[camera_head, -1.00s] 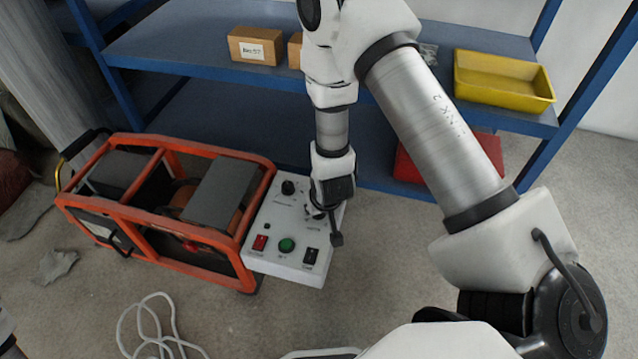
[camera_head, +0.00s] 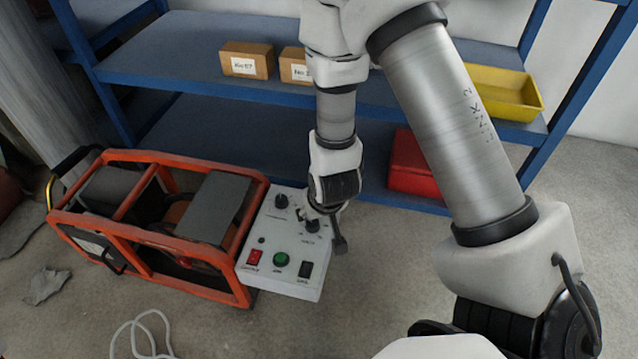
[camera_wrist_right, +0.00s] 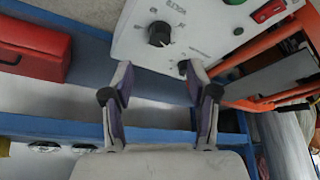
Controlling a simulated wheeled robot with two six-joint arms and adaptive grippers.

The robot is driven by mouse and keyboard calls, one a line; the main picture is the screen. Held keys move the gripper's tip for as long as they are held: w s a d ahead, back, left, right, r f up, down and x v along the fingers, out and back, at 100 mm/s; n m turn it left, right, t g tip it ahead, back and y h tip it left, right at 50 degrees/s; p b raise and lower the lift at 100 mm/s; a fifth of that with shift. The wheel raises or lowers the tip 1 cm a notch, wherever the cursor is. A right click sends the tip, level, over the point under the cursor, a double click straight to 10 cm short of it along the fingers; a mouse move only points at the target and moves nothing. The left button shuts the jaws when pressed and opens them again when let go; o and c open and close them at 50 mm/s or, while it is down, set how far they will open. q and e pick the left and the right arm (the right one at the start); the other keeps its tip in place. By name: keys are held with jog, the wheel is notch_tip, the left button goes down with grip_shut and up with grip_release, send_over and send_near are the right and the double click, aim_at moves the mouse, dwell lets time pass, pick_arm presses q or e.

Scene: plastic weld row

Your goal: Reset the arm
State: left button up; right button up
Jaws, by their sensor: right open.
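The white control panel (camera_head: 262,235) is fixed to the right end of the orange-framed machine (camera_head: 150,240). It carries a black knob (camera_head: 281,202), a second black knob (camera_head: 312,226) partly covered by my gripper, a red switch (camera_head: 254,257), a green button (camera_head: 281,259) and a black switch (camera_head: 305,269). My right gripper (camera_head: 328,222) hangs at the panel's right far edge. In the right wrist view the gripper (camera_wrist_right: 158,75) is open and empty, with a black knob (camera_wrist_right: 160,34) beyond its fingertips. My left gripper is not in view.
A blue shelf (camera_head: 190,60) stands behind, with cardboard boxes (camera_head: 247,60) and a yellow tray (camera_head: 505,92). A red box (camera_head: 415,165) sits on its lower level. A white cable (camera_head: 145,335) lies on the floor. My right arm covers part of the shelf.

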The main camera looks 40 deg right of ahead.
jog(key=shift+v, duration=1.6)
